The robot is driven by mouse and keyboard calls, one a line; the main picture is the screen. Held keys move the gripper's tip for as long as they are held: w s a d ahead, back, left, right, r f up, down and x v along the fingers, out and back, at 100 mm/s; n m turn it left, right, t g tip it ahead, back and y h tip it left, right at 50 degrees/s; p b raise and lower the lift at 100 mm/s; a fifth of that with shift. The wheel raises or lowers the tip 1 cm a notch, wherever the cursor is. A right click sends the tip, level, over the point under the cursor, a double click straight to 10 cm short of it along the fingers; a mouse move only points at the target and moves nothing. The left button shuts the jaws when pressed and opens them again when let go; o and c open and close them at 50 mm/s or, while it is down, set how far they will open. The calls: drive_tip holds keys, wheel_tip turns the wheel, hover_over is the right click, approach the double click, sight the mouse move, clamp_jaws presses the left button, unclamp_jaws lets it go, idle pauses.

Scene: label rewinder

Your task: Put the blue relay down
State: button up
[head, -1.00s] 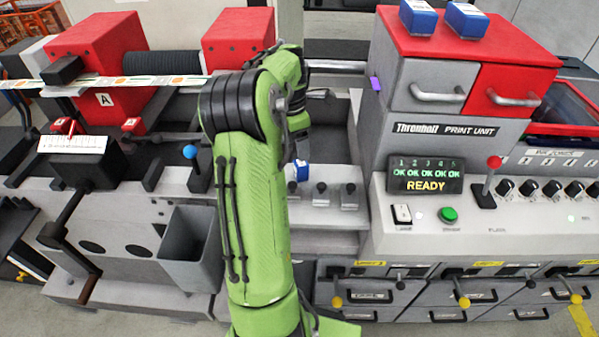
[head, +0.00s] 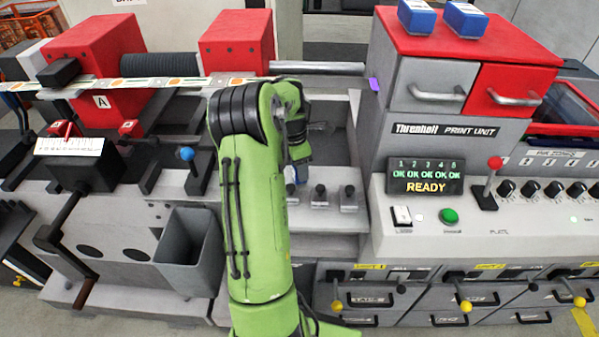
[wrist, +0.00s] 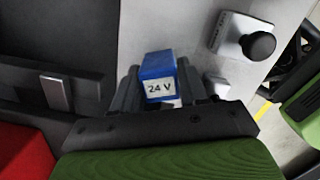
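The blue relay (wrist: 158,69), a small block with a white "24 V" label, sits between the two fingers of my gripper (wrist: 160,88) in the wrist view. The fingers lie close along both its sides, and my gripper looks shut on it. In the head view only a sliver of the relay (head: 291,174) shows beside my green arm, near the grey shelf (head: 325,218). My arm hides most of it. I cannot tell whether its underside touches the shelf.
Several black-knobbed grey blocks (head: 320,195) stand on the shelf just right of my gripper. Two more blue-and-white blocks (head: 466,19) sit on top of the red and grey print unit (head: 445,130). A grey open bin (head: 187,250) is left of my arm.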

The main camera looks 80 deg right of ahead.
drive_tip(key=c, duration=0.4)
wheel_tip(320, 180, up, 10)
drive_tip(key=shift+r+p, duration=0.1)
drive_tip(key=shift+p, duration=0.7)
drive_tip(key=shift+c, duration=0.3)
